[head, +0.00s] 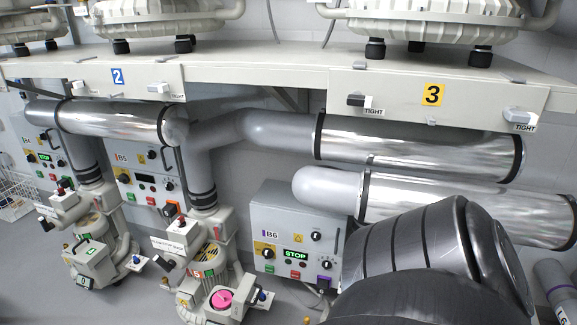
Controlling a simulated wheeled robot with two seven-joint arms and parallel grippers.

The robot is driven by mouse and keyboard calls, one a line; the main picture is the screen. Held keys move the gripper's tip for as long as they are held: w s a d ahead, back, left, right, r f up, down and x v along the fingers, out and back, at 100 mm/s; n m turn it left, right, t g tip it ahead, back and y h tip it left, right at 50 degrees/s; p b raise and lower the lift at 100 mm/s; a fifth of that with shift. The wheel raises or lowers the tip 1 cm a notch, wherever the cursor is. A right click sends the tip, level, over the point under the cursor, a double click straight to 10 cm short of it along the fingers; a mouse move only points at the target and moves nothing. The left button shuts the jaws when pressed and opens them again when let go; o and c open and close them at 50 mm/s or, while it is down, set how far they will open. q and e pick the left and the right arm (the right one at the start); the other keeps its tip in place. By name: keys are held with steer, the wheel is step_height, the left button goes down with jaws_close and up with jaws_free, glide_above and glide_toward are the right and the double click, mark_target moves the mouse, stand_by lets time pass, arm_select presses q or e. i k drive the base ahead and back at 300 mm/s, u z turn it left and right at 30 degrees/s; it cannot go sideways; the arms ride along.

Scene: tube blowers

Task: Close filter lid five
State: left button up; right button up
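The blower (209,258) in front of panel B5 (146,187) stands at the lower middle left. At its front is a pale round housing (238,313) with a bright pink round part (221,300) showing in its top. I cannot tell which piece is its lid. A blue-topped fitting (262,297) sits at its right. The neighbouring blower (97,232) on the left has a pale box (92,262) with a green-marked label on top, and no pink shows there. Neither of my grippers is in view.
A dark, bulky arm link of mine fills the lower right. Large silver pipes (420,150) run under the pale shelf (270,77). Grey floor (145,300) shows between the two blowers.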

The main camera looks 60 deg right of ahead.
mark_target(240, 301)
steer(key=z, duration=1.5)
steer(key=k, duration=0.5)
steer(key=u, duration=0.2)
steer(key=i, duration=1.4)
steer(key=z, duration=0.25)
